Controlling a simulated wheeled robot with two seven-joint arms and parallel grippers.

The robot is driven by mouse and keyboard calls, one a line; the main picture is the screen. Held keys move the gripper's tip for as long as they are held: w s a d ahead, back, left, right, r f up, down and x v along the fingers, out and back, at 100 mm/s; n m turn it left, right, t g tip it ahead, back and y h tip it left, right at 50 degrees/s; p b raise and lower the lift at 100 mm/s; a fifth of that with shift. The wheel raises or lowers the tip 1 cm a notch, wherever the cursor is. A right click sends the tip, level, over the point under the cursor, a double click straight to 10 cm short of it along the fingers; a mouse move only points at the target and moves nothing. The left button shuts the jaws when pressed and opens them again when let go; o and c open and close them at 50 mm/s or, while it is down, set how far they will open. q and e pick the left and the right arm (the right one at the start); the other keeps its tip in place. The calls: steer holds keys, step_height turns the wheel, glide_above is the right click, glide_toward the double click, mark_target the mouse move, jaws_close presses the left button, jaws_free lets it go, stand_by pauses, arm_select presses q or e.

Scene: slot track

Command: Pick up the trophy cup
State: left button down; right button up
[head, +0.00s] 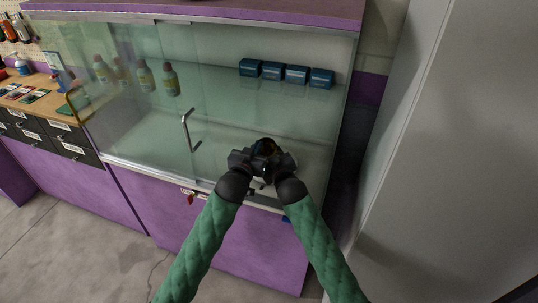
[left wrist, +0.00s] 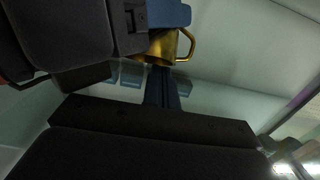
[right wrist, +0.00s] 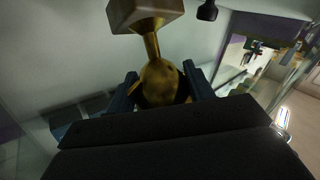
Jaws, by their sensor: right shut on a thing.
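The gold trophy cup (right wrist: 160,80) sits between the two fingers of my right gripper (right wrist: 160,88) in the right wrist view, its stem and squarish base toward the top of the picture. My right gripper is shut on the cup's bowl. The left wrist view shows part of the gold cup with a curved handle (left wrist: 187,45). My left gripper (left wrist: 163,70) has its fingers together, close beside the cup, with nothing seen between them. In the head view both grippers are side by side at the cabinet's open right part, and the cup is mostly hidden behind them.
The glass cabinet (head: 230,195) has a glass door with a metal handle (head: 188,130) left of my grippers. Several blue boxes (head: 297,74) stand on the upper shelf. Several bottles (head: 171,80) show behind the glass. A tall pale panel (head: 440,130) stands close on the right.

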arm_select(q)
steer(key=shift+f, duration=0.15)
arm_select(e)
steer(key=shift+s+f, duration=0.1)
steer(key=shift+f, duration=0.25)
arm_select(q)
steer(key=v, duration=1.2)
arm_select(e)
steer(key=shift+c, duration=0.3)
steer(key=shift+r, duration=0.1)
steer(key=shift+w, duration=0.2)
arm_select(q)
steer(key=s+a+f+g+y, duration=0.1)
steer(key=s+f+g, duration=0.4)
steer(key=s+f, duration=0.6)
steer(key=s+a+f+n+g+y, duration=0.1)
steer(key=s+a+f+g, duration=0.3)
steer(key=s+f, duration=0.7)
steer(key=s+a+f+g+y, duration=0.2)
steer(key=s+f+g, duration=0.4)
steer(key=f, duration=2.3)
steer(key=s+a, duration=0.1)
steer(key=s, duration=0.5)
steer(key=shift+a+f+n+y, duration=0.2)
steer(key=shift+n+y, duration=0.1)
